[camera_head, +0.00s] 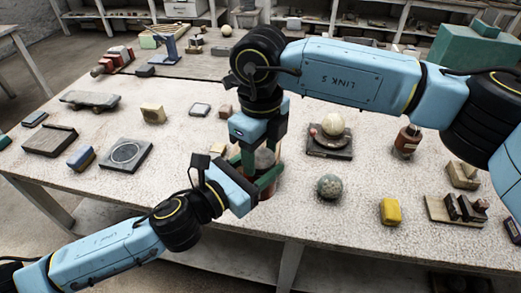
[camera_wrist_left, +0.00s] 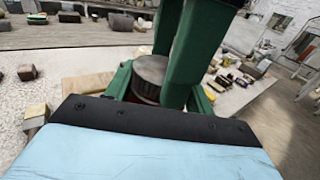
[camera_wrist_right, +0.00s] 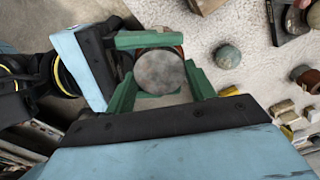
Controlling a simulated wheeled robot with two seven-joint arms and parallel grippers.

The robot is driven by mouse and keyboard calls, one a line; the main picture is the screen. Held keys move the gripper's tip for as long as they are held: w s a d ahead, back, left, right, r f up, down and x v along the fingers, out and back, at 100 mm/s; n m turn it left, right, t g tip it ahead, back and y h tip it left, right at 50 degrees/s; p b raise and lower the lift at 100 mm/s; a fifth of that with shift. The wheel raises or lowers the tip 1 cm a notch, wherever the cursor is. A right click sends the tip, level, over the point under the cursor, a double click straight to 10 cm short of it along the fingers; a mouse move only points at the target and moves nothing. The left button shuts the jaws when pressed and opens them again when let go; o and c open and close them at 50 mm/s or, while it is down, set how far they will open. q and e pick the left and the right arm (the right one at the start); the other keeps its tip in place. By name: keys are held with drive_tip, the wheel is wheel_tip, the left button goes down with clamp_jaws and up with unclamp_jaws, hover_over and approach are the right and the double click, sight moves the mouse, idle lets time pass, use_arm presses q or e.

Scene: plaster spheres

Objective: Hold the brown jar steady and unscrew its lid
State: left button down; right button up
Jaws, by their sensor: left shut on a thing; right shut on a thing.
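The brown jar (camera_head: 267,188) stands upright near the table's front edge, largely hidden by my grippers in the head view. Its round grey lid (camera_wrist_right: 158,72) sits on top; the lid's ribbed side shows in the left wrist view (camera_wrist_left: 150,70). My left gripper (camera_head: 261,176) comes in from the front left, shut on the jar's body below the lid. My right gripper (camera_head: 264,151) points down from above, shut on the lid with a finger on either side. I cannot tell whether the lid has turned.
A speckled green sphere (camera_head: 329,187) and a yellow block (camera_head: 391,211) lie to the right. A pale sphere rests on a dark stand (camera_head: 330,147) behind them. A red-brown bottle (camera_head: 407,143) stands further right.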

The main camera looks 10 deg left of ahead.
drive_tip(key=shift+s+a+r, duration=0.15)
drive_tip(key=shift+s+a, duration=0.15)
drive_tip(key=shift+a, duration=0.2)
drive_tip(key=o, duration=1)
drive_tip(key=shift+o, duration=0.4)
drive_tip(key=shift+d, duration=0.1)
drive_tip(key=shift+w+d, duration=0.1)
wheel_tip(320, 180, up, 4)
drive_tip(key=shift+r, duration=0.2)
drive_tip(key=shift+c, duration=0.5)
drive_tip(key=r+m, duration=0.3)
drive_tip(key=shift+w+d+m, duration=0.2)
drive_tip(key=shift+d+m, duration=0.1)
drive_tip(key=shift+m, duration=0.1)
drive_tip(key=shift+f, duration=3.9)
